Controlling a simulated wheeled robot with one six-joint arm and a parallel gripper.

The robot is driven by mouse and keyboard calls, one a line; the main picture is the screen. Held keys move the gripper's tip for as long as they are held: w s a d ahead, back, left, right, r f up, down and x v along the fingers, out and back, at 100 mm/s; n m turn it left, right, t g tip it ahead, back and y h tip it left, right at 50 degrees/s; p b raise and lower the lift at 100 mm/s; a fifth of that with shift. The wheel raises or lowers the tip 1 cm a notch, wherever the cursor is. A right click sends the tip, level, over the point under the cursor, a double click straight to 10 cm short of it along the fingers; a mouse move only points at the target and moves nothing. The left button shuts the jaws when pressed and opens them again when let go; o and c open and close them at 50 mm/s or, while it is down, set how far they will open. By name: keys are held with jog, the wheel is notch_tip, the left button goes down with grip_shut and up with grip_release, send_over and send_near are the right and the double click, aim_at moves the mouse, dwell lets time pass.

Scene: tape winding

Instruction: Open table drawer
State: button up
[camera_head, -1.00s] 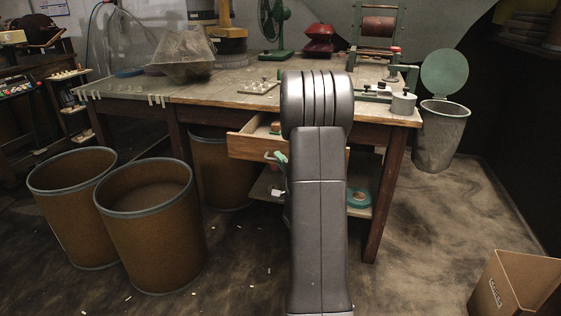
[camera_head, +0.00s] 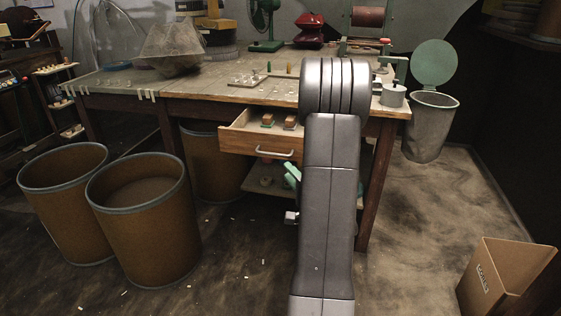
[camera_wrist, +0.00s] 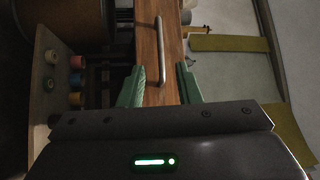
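The wooden drawer (camera_head: 237,141) of the table stands pulled out. Its metal handle (camera_head: 275,153) shows on the front, and small items lie inside. In the wrist view, the drawer front (camera_wrist: 171,65) runs up the picture with the handle (camera_wrist: 160,45) along it. My gripper (camera_wrist: 161,85) has its green fingers spread apart and empty, with the handle ahead between their directions and not gripped. In the head view, my gripper (camera_head: 291,175) shows only partly, below and right of the handle. My arm hides the drawer's right side.
The table (camera_head: 200,95) carries several tools. Brown drums (camera_head: 150,240) stand at the left, and another (camera_head: 215,165) is beside the drawer. A cardboard box (camera_head: 490,275) is on the floor at right. A lower shelf (camera_head: 260,188) lies under the drawer. Floor in front is open.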

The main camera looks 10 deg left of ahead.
jog(key=shift+v, duration=1.5)
jog(key=b+x, duration=0.2)
jog(key=x, duration=1.2)
jog(key=shift+a, duration=0.1)
jog(key=shift+r, duration=0.1)
